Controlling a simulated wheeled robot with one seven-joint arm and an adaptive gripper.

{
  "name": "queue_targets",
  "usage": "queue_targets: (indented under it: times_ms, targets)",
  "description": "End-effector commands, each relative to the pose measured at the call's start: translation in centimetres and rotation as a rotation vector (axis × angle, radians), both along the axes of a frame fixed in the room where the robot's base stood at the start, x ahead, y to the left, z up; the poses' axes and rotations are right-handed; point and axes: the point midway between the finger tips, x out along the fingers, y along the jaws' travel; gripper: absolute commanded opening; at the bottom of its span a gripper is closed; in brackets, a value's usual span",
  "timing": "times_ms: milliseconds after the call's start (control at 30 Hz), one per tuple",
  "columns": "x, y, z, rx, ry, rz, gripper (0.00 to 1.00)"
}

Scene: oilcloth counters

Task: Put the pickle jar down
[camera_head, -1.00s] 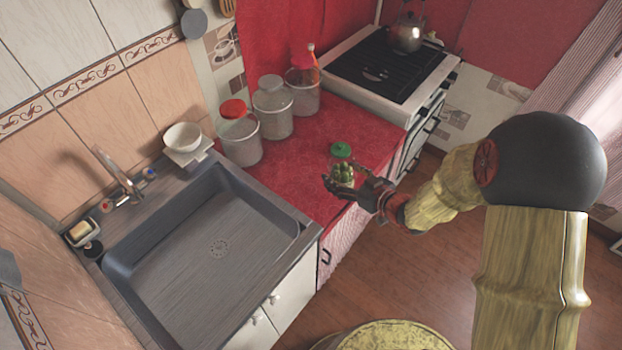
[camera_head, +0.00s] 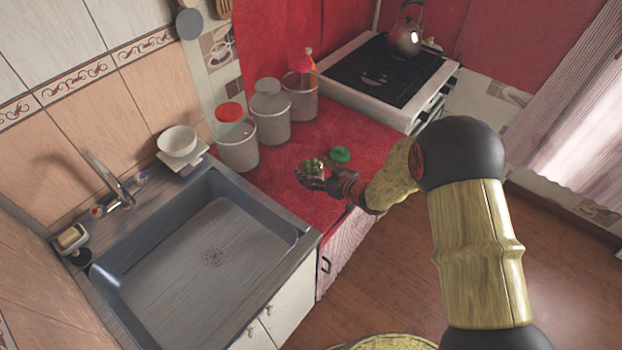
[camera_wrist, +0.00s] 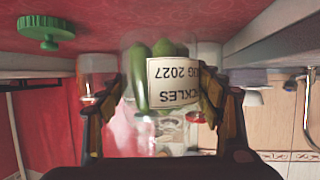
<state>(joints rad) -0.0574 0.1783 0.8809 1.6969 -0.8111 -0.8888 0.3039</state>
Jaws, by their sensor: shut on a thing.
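The pickle jar (camera_head: 314,166) is small and clear, with green pickles inside. In the wrist view the jar (camera_wrist: 172,75) shows a white label reading upside down, as the whole view is inverted, so the jar looks upright. My gripper (camera_head: 312,176) is shut on the jar, one finger on each side. The jar is over the red counter, near its front part; I cannot tell whether its base touches the surface. A green lid (camera_head: 340,155) lies on the counter just right of the jar, apart from it, and also shows in the wrist view (camera_wrist: 46,30).
Three canisters stand behind on the red counter (camera_head: 290,200): a red-lidded one (camera_head: 236,145), a grey-lidded one (camera_head: 271,118) and a red-topped one (camera_head: 301,98). The sink (camera_head: 205,255) is at left, the stove (camera_head: 385,75) beyond. Counter left of the jar is clear.

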Motion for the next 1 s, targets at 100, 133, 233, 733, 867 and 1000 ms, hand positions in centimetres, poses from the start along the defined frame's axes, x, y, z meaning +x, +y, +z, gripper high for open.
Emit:
queue_targets:
  times_ms: [100,133,233,733,867,1000]
  targets:
    - [0.4,0.2,-0.3,0.001,-0.003,-0.001,0.11]
    - [0.5,0.3,-0.4,0.001,-0.003,-0.001,0.11]
    - [0.9,0.7,-1.1,0.001,-0.003,0.0,0.11]
    - [1.0,0.7,-4.2,0.001,-0.003,-0.001,0.11]
    - [1.0,0.7,-4.5,0.001,-0.003,-0.001,0.11]
    - [0.9,0.7,-4.6,0.0,0.0,0.0,0.73]
